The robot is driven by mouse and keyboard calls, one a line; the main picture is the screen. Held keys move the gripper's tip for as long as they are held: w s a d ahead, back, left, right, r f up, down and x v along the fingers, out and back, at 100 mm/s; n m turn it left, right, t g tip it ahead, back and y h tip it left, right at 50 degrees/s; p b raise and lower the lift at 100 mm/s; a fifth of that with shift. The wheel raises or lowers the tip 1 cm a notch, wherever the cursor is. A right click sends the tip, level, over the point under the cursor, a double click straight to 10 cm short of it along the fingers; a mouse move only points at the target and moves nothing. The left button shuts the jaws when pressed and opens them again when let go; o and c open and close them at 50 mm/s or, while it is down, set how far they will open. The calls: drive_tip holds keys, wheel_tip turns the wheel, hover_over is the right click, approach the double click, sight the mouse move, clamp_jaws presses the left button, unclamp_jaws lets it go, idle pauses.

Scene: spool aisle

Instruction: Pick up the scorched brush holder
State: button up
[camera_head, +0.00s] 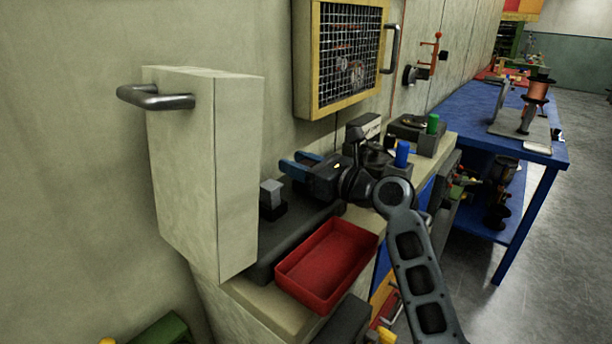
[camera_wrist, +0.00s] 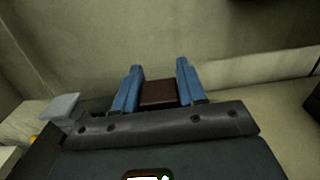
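My gripper (camera_head: 300,162) is at the wall end of the bench, above a dark grey slab, with its two blue fingers apart. In the wrist view, a dark brown block (camera_wrist: 158,93), perhaps the scorched brush holder, shows between the fingers (camera_wrist: 158,82). It nearly fills the gap, but I cannot tell whether the fingers touch it. I cannot make this block out in the head view. A grey block on a black base (camera_head: 271,194) stands on the slab left of my gripper. Its light grey top also shows at the left of the wrist view (camera_wrist: 62,107).
A pale wall cabinet (camera_head: 200,160) with a handle stands close on the left. A red tray (camera_head: 320,275) lies in front, seemingly empty. A blue cylinder (camera_head: 402,154) and a green cylinder (camera_head: 432,123) stand right of the arm. A mesh-front box (camera_head: 345,55) hangs above.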

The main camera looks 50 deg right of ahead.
drive_tip(key=c, duration=0.7)
drive_tip(key=shift+o, duration=0.2)
drive_tip(key=shift+r, duration=0.15)
